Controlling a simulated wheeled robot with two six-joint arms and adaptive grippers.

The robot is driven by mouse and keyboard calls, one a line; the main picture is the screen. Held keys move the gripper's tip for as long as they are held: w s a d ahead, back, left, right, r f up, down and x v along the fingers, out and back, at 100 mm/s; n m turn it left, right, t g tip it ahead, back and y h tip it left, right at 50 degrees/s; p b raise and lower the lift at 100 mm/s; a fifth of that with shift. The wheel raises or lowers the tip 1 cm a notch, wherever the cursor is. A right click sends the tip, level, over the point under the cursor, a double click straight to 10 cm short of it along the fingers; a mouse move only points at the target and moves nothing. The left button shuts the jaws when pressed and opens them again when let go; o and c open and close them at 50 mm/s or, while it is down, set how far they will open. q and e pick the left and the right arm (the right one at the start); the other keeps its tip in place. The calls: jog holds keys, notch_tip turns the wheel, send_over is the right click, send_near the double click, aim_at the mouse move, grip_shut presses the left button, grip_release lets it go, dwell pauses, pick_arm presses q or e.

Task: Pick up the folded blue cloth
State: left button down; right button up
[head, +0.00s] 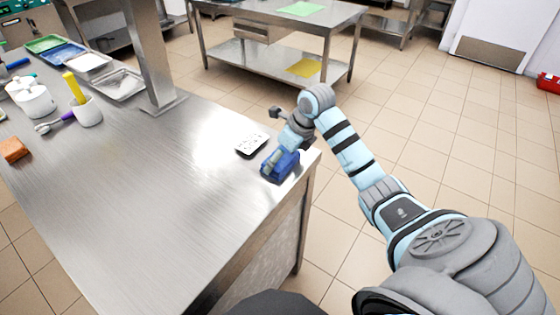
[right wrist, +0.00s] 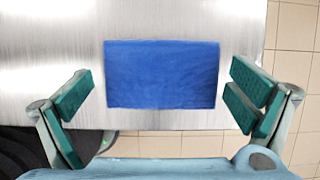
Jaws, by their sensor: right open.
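The folded blue cloth (head: 284,172) lies flat near the right corner of the steel table (head: 150,200). In the right wrist view the cloth (right wrist: 162,74) is a neat blue rectangle, close to the table's edge. My right gripper (head: 287,150) is above the cloth and hides part of it in the head view. In the right wrist view its green-padded fingers (right wrist: 162,98) are wide apart, one on either side of the cloth, with a gap to it on each side. Nothing is held. My left gripper is not in view.
A small dark-edged white panel (head: 251,144) lies just left of the cloth. A metal post (head: 152,55) rises from the table. A white cup (head: 88,112), a white pot (head: 36,102), an orange-brown block (head: 14,150) and trays stand farther left. The table's middle is clear.

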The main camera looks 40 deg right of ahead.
jog(key=shift+s, duration=0.1)
jog(key=c, duration=0.9)
jog(key=shift+o, duration=0.2)
notch_tip(320, 180, up, 12)
jog(key=r+p, duration=0.1)
jog(key=p, duration=0.1)
notch_tip(320, 180, up, 7)
jog(key=p, duration=0.8)
send_over(282, 158)
jog(key=shift+s+r, duration=0.1)
